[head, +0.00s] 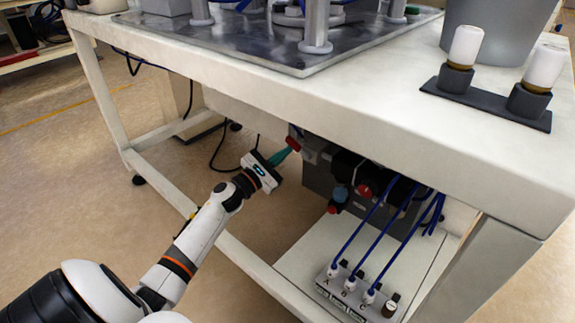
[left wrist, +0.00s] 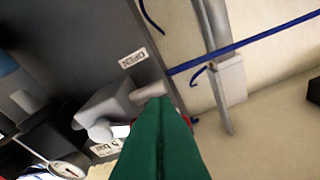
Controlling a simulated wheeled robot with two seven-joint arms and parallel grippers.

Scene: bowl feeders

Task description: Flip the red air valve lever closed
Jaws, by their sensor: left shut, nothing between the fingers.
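The red lever (head: 292,143) shows as a small red piece at the left end of the grey valve gear under the table. My left gripper (head: 284,153) has green fingers that are shut and empty, with their tips right beside the lever. I cannot tell whether they touch it. The fingers hide most of the lever. My right gripper is out of view.
An "OPEN" label (left wrist: 133,58) is on the dark box by the valve. The tabletop (head: 400,120) overhangs the valve gear. A red knob (head: 364,190), blue hoses (head: 385,235) and a labelled connector block (head: 345,290) lie to the right. The floor on the left is free.

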